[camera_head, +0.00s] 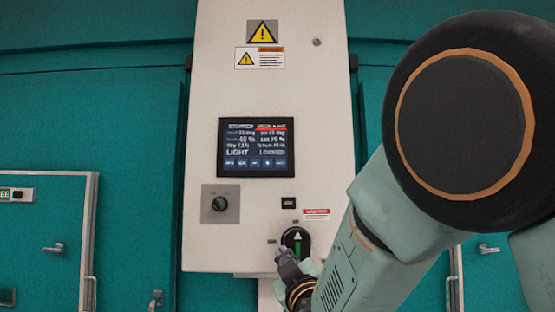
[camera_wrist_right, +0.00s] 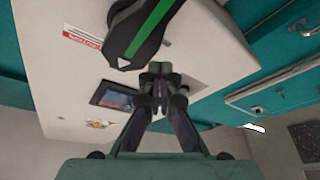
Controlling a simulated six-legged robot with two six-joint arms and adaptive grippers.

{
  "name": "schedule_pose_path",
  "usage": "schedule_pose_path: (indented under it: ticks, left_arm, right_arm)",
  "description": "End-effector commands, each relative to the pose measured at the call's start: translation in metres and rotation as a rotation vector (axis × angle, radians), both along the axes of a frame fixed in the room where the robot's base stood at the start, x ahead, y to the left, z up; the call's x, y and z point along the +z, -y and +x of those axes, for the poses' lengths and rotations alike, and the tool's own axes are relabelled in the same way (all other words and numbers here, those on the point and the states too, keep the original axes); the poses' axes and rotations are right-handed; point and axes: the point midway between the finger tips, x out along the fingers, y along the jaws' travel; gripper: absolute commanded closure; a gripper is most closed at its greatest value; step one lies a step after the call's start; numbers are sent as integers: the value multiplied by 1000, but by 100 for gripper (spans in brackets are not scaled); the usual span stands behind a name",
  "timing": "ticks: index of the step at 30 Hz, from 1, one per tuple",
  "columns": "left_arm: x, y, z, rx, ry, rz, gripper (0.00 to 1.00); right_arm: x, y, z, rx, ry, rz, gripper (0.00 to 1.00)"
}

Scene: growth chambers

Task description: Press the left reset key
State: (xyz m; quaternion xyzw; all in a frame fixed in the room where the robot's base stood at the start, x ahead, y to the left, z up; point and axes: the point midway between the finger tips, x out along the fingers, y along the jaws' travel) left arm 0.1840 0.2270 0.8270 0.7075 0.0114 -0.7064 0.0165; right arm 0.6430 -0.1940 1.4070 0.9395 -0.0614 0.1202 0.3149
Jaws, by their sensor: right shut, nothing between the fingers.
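A white control panel (camera_head: 222,90) stands in the middle of the head view. Its screen (camera_head: 256,147) has a row of small blue keys along the bottom; their lettering is too small to read, and I cannot tell which key is the left reset key. My right gripper (camera_head: 284,256) is shut and empty, in front of the switch's lower left edge. In the right wrist view the shut fingertips (camera_wrist_right: 160,72) are close to the switch (camera_wrist_right: 142,30); contact cannot be told. My left gripper is out of view.
A grey plate with a round black knob (camera_head: 220,204) is at the panel's lower left. A small black label (camera_head: 288,201) sits above the switch. Teal chamber walls with a door (camera_head: 45,235) flank the panel. My right arm hides the panel's lower right.

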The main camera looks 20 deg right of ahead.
Motion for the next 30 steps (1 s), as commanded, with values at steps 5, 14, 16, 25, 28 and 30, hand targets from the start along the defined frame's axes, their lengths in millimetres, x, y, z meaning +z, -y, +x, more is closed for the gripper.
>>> schedule_pose_path:
  ticks: [5, 14, 16, 25, 28, 30]
  left_arm:
    - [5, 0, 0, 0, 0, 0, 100]
    - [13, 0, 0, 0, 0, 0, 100]
    - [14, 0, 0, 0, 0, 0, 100]
    - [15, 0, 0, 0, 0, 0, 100]
    - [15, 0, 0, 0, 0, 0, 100]
    - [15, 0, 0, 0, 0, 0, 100]
  right_arm:
    - [63, -5, -4, -49, 149, -129, 100]
    - [159, -14, -26, -180, 389, -329, 100]
    - [174, -16, -31, -207, 426, -360, 100]
    - [197, -19, -41, -253, 485, -407, 100]
    - [196, -19, -41, -253, 485, -407, 100]
    - [196, -19, -41, -253, 485, -407, 100]
